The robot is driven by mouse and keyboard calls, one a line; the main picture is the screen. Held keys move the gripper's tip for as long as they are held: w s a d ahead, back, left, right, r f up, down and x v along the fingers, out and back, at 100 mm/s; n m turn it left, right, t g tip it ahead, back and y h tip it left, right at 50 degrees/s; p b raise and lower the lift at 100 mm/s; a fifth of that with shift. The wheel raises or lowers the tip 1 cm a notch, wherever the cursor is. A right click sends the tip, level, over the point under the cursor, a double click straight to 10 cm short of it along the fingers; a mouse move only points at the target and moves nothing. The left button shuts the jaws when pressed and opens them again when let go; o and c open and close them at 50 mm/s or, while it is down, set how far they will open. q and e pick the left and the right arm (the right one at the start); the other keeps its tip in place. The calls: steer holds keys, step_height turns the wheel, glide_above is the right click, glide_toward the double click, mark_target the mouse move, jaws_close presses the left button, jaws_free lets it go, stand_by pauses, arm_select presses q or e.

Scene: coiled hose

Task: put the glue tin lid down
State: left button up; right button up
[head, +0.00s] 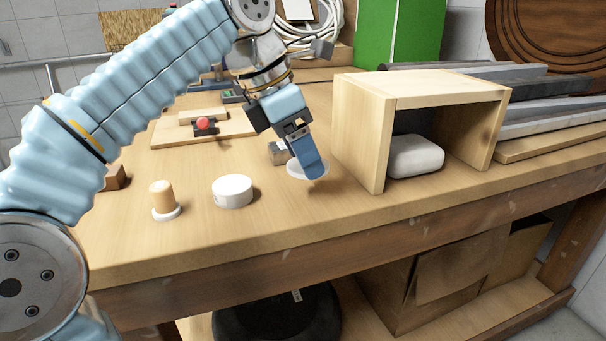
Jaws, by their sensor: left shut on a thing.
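My left gripper (309,168) reaches down from the upper left over the bench and is shut on a white round lid (296,172). The fingers cover part of the lid. The lid is close to the bench top, with a soft shadow to its lower right; I cannot tell whether it touches the wood. A short white round tin (232,191) stands on the bench to the left of the lid, apart from it. My right gripper is not in view.
An open wooden box (360,135) holding a white rounded block (415,157) stands right of my gripper. A wooden peg on a white base (163,200) stands left of the tin. A small block (278,152) sits behind the lid. The bench's front strip (270,233) is clear.

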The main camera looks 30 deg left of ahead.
mark_target(297, 162)
arm_select(q)
steer(key=shift+w+a+f+b, duration=0.1)
steer(key=shift+w+f+b, duration=0.1)
steer(key=shift+f, duration=0.55)
steer(key=shift+w+a+f+b, duration=0.15)
steer(key=shift+f+b, duration=0.1)
steer(key=shift+f, duration=0.5)
steer(key=shift+w+d+f+b, duration=0.1)
steer(key=shift+w+f+b, duration=0.1)
steer(key=shift+f, duration=0.55)
steer(key=shift+f, duration=0.15)
steer(key=o, duration=1)
steer(key=p+v, duration=0.1)
steer(key=v, duration=0.2)
steer(key=p+v, duration=0.1)
steer(key=v, duration=0.3)
steer(key=shift+w, duration=0.2)
steer(key=shift+v, duration=2.7)
